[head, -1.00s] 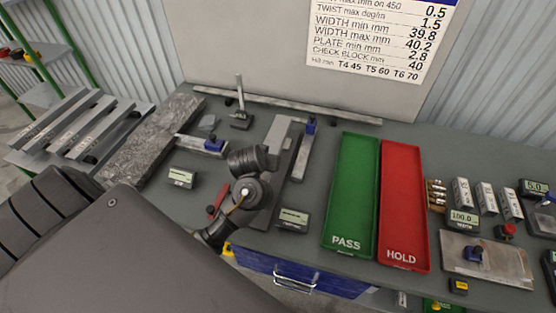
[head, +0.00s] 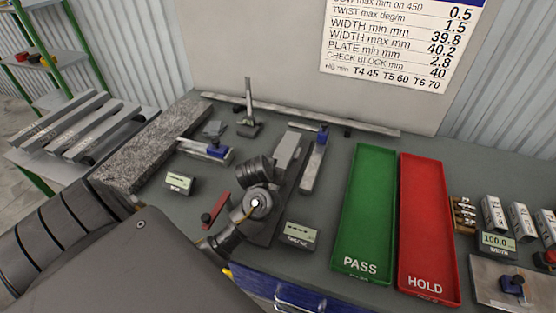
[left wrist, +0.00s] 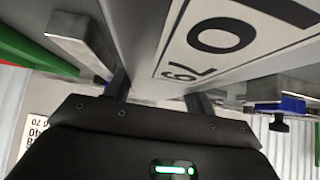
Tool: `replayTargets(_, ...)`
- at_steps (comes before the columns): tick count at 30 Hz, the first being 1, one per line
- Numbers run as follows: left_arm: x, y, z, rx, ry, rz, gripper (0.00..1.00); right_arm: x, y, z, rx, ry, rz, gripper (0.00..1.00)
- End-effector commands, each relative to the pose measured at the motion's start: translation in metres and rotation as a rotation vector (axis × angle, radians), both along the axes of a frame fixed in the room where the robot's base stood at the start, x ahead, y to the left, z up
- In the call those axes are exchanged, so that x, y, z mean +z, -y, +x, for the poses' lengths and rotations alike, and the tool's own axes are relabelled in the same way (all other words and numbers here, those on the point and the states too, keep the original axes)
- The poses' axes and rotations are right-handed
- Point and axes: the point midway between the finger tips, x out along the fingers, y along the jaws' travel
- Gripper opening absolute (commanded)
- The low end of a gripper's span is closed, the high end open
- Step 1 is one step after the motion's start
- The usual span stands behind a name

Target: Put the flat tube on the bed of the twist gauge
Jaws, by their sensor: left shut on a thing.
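The flat tube (head: 287,151) is a light grey bar, with its far end showing beyond my left wrist in the head view. In the left wrist view its pale face with large printed characters (left wrist: 215,45) lies between the two fingers of my left gripper (left wrist: 160,95), which is shut on it. The tube is over the dark bed of the twist gauge (head: 262,232); I cannot tell whether it touches it. A small readout (head: 300,234) stands at the bed's near end. In the head view my wrist hides the fingers and the tube's near part. My right gripper is not in view.
A grey bar with a blue clamp (head: 314,165) lies close right of the tube. The green PASS tray (head: 364,205) and red HOLD tray (head: 428,225) are further right. A granite slab (head: 150,147), a stand (head: 249,115) and a red-handled piece (head: 216,208) are left.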

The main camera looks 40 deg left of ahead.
Motion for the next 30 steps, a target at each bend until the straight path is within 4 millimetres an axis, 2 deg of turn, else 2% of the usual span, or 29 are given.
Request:
replayTargets(13,-0.006,-0.001,0.000,0.001,0.003,0.001,0.00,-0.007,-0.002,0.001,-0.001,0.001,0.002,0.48)
replayTargets(14,-0.005,0.000,0.000,0.001,0.000,0.000,0.58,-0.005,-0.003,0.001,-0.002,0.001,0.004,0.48)
replayTargets(15,-0.005,0.000,0.000,0.001,0.000,-0.001,0.63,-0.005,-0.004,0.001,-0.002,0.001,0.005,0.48)
replayTargets(18,-0.005,0.000,0.000,0.000,0.000,0.000,0.76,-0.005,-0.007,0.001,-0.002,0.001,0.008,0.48)
replayTargets(26,-0.004,0.000,0.000,0.000,0.000,0.000,0.76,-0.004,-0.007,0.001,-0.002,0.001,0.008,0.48)
replayTargets(30,0.005,0.001,0.000,-0.001,0.000,-0.001,0.76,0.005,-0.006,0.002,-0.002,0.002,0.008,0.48)
